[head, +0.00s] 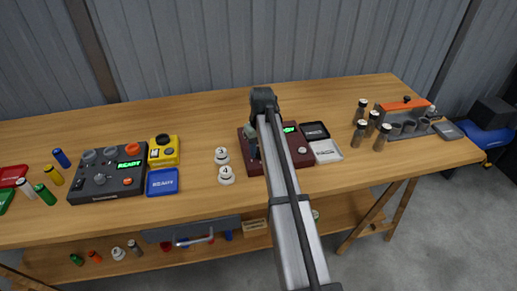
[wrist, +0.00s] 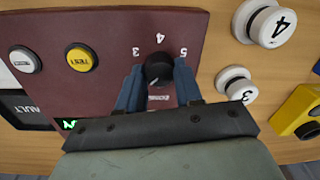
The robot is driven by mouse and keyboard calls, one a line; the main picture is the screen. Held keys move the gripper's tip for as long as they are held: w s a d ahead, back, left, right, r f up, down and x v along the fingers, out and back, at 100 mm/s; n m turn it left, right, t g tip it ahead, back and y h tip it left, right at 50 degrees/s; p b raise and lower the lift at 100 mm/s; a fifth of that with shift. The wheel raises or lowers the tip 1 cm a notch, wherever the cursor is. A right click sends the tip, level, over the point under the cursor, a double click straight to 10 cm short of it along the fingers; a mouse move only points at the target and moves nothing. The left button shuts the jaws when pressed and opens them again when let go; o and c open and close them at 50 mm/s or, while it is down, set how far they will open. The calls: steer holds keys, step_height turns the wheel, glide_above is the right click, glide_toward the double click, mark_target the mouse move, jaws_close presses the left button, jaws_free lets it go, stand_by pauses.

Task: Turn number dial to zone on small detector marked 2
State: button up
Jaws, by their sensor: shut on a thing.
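A maroon panel (wrist: 100,30) carries a black number dial (wrist: 159,69) with the numerals 3, 4 and 5 around it. My gripper (wrist: 158,82) is shut on the dial, one blue finger on each side. The dial's pointer is too small to read surely. The maroon panel (head: 303,160) also shows in the head view, partly hidden by my arm.
A yellow device (head: 163,152), a blue READY card (head: 162,182) and a dark control box (head: 108,175) stand to the left. Black (head: 314,130) and white (head: 326,151) plates lie right of the panel. Several dark cylinders stand further right. The bench front is mostly clear.

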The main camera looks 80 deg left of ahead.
steer(key=shift+m, duration=1.4)
steer(key=o, duration=1)
steer(key=r, duration=1.4)
steer(key=shift+w, duration=0.35)
steer(key=shift+f, duration=0.1)
